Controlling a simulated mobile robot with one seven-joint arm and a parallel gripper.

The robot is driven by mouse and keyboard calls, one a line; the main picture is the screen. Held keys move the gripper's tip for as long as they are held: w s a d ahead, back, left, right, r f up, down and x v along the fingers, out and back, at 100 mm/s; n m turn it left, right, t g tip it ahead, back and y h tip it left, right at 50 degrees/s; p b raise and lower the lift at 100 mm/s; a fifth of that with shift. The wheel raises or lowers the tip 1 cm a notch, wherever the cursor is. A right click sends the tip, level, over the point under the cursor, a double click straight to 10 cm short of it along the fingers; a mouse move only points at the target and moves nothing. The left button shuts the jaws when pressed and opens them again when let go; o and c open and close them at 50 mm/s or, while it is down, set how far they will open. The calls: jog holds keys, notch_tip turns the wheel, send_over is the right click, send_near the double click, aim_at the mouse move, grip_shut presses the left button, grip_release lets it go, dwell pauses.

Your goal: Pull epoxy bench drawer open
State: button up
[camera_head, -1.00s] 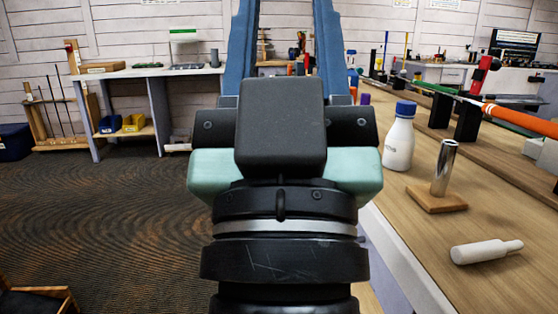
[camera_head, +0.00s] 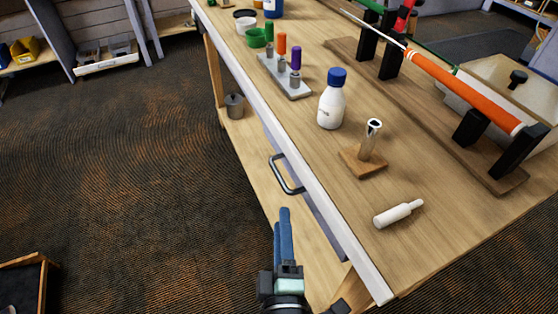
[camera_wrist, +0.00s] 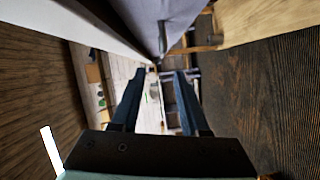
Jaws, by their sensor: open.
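The bench drawer has a grey front (camera_head: 318,226) under the white-edged bench top, with a dark bar handle (camera_head: 287,176) on it. The front appears flush with the bench side. My gripper (camera_head: 285,211) is below and in front of the handle in the head view, with its blue fingers pointing toward the handle. The fingers look apart from the handle. In the wrist view my gripper (camera_wrist: 160,75) is open with nothing between its two fingers. A grey bar, likely the handle (camera_wrist: 162,38), shows just above the fingertips there.
The bench top (camera_head: 275,125) holds a white bottle with a blue cap (camera_head: 331,102), a metal tube on a wooden base (camera_head: 365,157), a white cylinder (camera_head: 398,213) and an orange-gripped club (camera_head: 465,92). A lower shelf (camera_head: 245,135) carries a grey weight (camera_head: 235,105).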

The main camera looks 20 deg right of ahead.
aim_at(280, 176)
jog(key=x, duration=1.2)
jog(key=shift+w+d+f, duration=0.2)
jog(key=shift+w+f, duration=0.05)
jog(key=shift+f, duration=0.15)
grip_shut()
dwell(1.0)
